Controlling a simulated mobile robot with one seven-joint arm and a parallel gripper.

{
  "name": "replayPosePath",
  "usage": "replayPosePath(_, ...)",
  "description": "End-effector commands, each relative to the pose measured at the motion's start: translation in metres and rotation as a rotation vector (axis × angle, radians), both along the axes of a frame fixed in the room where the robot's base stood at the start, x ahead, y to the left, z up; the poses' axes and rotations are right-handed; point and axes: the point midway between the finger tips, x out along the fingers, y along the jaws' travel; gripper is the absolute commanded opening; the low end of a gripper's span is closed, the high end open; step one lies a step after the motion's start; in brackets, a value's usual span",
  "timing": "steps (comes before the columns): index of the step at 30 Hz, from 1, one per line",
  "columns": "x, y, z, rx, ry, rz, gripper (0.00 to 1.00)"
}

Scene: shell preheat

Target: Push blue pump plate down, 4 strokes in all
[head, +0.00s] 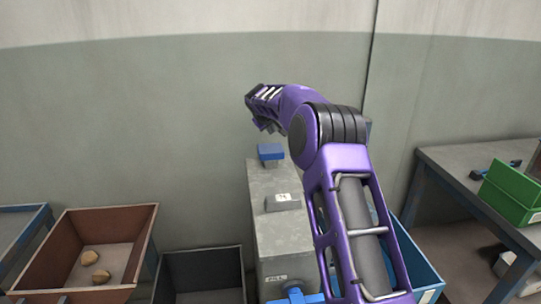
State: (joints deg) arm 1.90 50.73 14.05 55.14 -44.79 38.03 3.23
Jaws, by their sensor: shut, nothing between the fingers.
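The blue pump plate (271,152) stands raised at the far end of a grey metal housing (280,232), near the middle of the head view. My purple arm reaches in from the lower right and bends left at its elbow. My gripper (266,127) is small and dark at the arm's far end, above the plate in the picture. It is shut and empty. I cannot tell its exact depth relative to the plate, and a gap shows between them. The arm covers the housing's right side.
A blue bin (424,268) is partly behind my arm. A table (450,165) with a green box (512,190) stands at the right.

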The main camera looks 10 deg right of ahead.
Motion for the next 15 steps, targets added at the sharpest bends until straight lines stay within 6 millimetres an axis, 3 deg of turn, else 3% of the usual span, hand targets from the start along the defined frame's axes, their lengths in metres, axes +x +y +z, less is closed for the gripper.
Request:
replayPosePath(1,0.0,0.0,-0.015,0.0,0.0,0.0,0.0)
replayPosePath(6,0.0,0.0,-0.032,-0.001,-0.001,-0.001,0.0)
replayPosePath(15,0.0,0.0,-0.037,0.001,0.0,-0.001,0.0)
